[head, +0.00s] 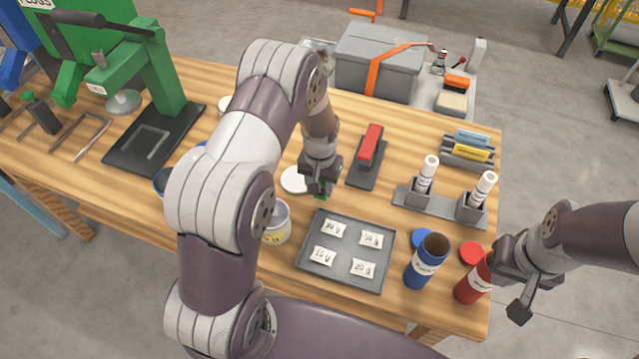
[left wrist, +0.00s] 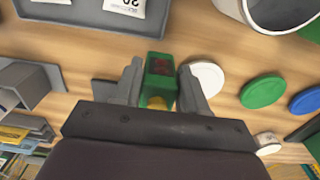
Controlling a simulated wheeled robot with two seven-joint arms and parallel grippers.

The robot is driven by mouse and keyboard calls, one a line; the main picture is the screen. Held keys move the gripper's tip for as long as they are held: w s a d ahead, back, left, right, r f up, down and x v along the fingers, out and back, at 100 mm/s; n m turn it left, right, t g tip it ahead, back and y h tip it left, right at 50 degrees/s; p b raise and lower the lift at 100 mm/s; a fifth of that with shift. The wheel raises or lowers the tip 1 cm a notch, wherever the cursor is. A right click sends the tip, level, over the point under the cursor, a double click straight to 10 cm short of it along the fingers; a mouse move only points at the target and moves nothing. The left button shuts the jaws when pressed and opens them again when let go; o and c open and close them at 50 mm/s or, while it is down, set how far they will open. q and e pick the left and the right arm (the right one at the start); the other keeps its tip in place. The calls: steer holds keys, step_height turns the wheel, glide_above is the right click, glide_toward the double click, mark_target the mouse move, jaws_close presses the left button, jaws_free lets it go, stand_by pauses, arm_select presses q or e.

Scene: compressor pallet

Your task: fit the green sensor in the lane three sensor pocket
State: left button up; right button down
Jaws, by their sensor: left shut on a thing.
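My left gripper (head: 319,190) is shut on a small green block, taken as the green sensor (left wrist: 160,78), above the table between a white disc and the grey tray. In the left wrist view the block sits between both fingers (left wrist: 160,88), with a dark red face and a yellow part below. In the head view only a little green shows at the fingertips. My right gripper (head: 517,282) is at the right, beside the red bottle; its jaw opening is unclear. I cannot make out a pocket marked lane three.
A grey tray (head: 304,256) with several labelled packets lies in front of the left gripper. A blue bottle (head: 425,262), a red bottle (head: 469,290) and a grey holder (head: 412,197) with two white tubes stand right. A red-handled tool (head: 369,150) lies behind. A green press (head: 165,75) stands left.

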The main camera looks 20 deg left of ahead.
mark_target(322, 191)
arm_select(q)
steer(key=f, duration=0.2)
steer(key=w+f, duration=0.1)
steer(key=f, duration=0.1)
steer(key=shift+s+r, duration=0.1)
steer(key=shift+s, duration=0.15)
steer(key=shift+s+f, duration=0.1)
steer(key=shift+f, duration=0.15)
steer(key=o, duration=1.1)
arm_select(e)
steer(key=shift+w, duration=0.45)
